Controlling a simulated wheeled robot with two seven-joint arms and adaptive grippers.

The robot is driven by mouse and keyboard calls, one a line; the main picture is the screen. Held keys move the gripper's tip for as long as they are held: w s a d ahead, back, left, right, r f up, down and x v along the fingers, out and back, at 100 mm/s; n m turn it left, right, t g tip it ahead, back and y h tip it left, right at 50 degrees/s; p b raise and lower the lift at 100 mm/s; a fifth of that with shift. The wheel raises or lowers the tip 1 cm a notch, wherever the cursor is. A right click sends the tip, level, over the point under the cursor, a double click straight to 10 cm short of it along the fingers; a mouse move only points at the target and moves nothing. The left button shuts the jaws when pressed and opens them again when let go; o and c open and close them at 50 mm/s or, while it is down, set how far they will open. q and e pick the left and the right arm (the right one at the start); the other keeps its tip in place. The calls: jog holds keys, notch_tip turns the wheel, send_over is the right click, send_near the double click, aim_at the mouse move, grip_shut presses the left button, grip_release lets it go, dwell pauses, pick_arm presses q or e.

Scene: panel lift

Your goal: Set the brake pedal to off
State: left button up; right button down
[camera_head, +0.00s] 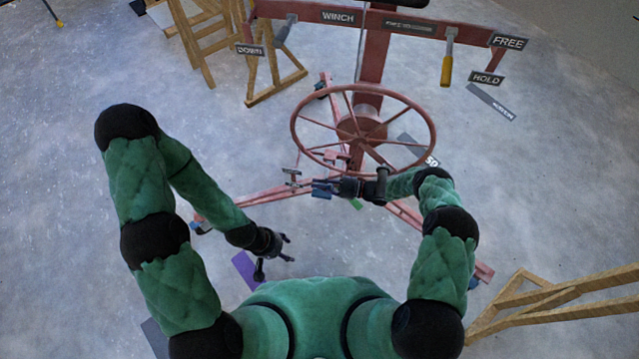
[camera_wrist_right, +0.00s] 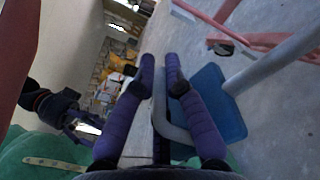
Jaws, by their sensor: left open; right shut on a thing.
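The blue pad (camera_head: 321,188) below the handwheel looks like the brake pedal. In the right wrist view the blue pad (camera_wrist_right: 222,100) lies just right of my fingers, with a grey rod running to it. My right gripper (camera_head: 328,185) reaches in from the right. In its wrist view the fingers (camera_wrist_right: 160,75) are closed about a bent grey bar (camera_wrist_right: 166,122) beside the pad, which seems part of the pedal. My left gripper (camera_head: 284,246) is open and empty above the floor, lower left of the wheel. It also shows in the wrist view (camera_wrist_right: 75,122).
The red handwheel (camera_head: 297,126) is just above my right gripper. The winch panel (camera_head: 465,35) has a yellow-handled lever (camera_head: 447,68) and FREE and HOLD signs. Wooden trestles stand upper left (camera_head: 262,98) and lower right (camera_head: 570,295). A purple patch (camera_head: 244,268) lies near my left gripper.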

jog(key=shift+w, duration=0.1)
jog(key=c, duration=1.4)
grip_release()
jog(key=shift+o, duration=0.2)
jog(key=v, duration=1.2)
